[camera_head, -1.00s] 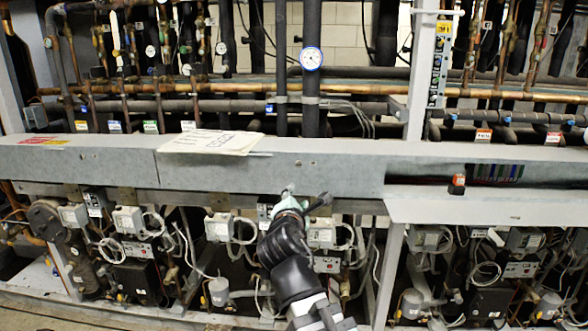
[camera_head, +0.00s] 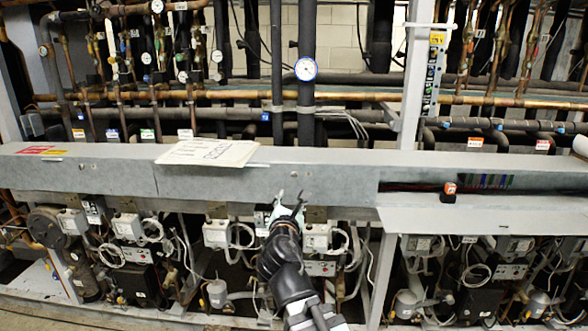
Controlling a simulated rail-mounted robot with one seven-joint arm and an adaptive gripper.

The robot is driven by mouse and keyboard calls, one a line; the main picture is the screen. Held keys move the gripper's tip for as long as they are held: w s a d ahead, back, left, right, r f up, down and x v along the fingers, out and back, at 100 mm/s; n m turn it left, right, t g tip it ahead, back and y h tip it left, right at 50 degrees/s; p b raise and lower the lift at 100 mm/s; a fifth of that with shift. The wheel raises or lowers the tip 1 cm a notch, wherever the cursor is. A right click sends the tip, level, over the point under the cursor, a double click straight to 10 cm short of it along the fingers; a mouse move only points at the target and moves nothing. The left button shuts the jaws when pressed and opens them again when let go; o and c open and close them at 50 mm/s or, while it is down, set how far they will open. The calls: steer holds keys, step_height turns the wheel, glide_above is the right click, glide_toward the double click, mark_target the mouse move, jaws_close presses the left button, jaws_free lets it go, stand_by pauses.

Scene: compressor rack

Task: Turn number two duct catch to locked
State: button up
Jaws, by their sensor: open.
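The long grey metal duct (camera_head: 225,186) runs across the middle of the head view. Small dark catch-like fittings (camera_head: 300,174) sit on its front face, right of centre; another small fitting (camera_head: 82,168) is on the left section. They are too small to tell which is number two or how it is turned. My gripper (camera_head: 291,197) is open and empty, its two fingers pointing up at the duct's lower front, just below the right-of-centre fittings. I cannot tell whether the fingers touch the duct.
Papers (camera_head: 208,153) lie on the duct's top. At right, the duct is open, with coloured wires (camera_head: 486,181) and a small orange-and-black object (camera_head: 449,189) there. Electrical boxes (camera_head: 127,226) and looping cables hang below. Pipes and a round gauge (camera_head: 306,69) stand behind.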

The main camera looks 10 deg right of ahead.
mark_target(295, 175)
steer(key=p+x, duration=1)
steer(key=x, duration=0.5)
steer(key=shift+w+f, duration=0.15)
jaws_close()
